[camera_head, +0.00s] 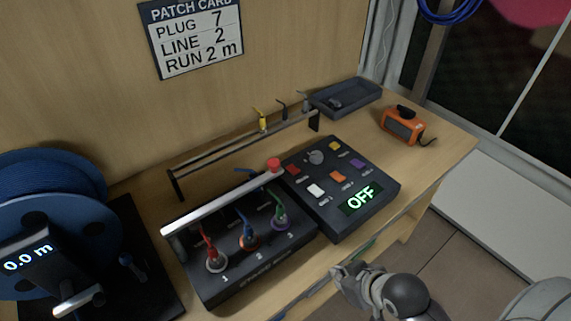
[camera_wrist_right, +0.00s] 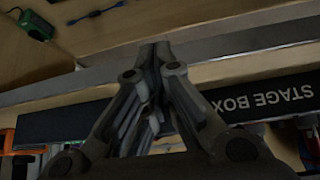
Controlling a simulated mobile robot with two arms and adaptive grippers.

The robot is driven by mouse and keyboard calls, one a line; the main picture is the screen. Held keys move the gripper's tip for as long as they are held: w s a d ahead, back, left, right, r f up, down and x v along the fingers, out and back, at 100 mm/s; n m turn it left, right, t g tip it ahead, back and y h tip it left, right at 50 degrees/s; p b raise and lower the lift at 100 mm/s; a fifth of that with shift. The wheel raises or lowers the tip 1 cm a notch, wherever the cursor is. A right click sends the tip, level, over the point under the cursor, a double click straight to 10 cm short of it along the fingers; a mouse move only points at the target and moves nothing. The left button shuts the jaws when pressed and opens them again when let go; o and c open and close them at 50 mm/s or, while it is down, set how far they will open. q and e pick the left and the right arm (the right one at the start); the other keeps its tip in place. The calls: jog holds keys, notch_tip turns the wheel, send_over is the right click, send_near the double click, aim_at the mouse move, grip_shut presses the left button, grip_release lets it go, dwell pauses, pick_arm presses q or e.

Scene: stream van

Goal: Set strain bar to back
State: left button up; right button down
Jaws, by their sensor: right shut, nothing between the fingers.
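The strain bar (camera_head: 222,200) is a pale metal bar with a red knob (camera_head: 273,165) at its far right end. It runs slantwise over the dark stage box (camera_head: 262,277), behind the plugs in sockets 1, 2 and 3. The stage box's lettered front also shows in the wrist view (camera_wrist_right: 265,103). My right gripper (camera_head: 343,272) is shut and empty, in front of the table edge, right of the stage box and well apart from the bar. In the wrist view its closed fingers (camera_wrist_right: 152,50) point upward. My left gripper is out of view.
A control box (camera_head: 375,212) reading OFF stands right of the stage box. A cable rail (camera_head: 225,150) with several plugs is behind. A blue cable reel (camera_head: 60,215) is at left. A grey tray (camera_head: 355,100) and an orange device (camera_head: 402,125) stand at the back right.

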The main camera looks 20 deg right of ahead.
jog(key=w+r+n+t+y, duration=0.1)
jog(key=w+r+t+y, duration=0.2)
jog(key=r, duration=0.8)
jog(key=w+r+n+t+y, duration=0.1)
jog(key=w+r+t+y, duration=0.2)
jog(key=r, duration=0.9)
jog(key=shift+w+a+n+t, duration=0.25)
jog(key=shift+w+n+t, duration=0.15)
jog(key=shift+w+t, duration=0.4)
jog(key=x, duration=1.3)
jog(key=shift+w+a+p, duration=0.2)
jog(key=shift+w+p, duration=0.1)
jog(key=shift+p, duration=0.15)
jog(key=shift+w+f, duration=0.1)
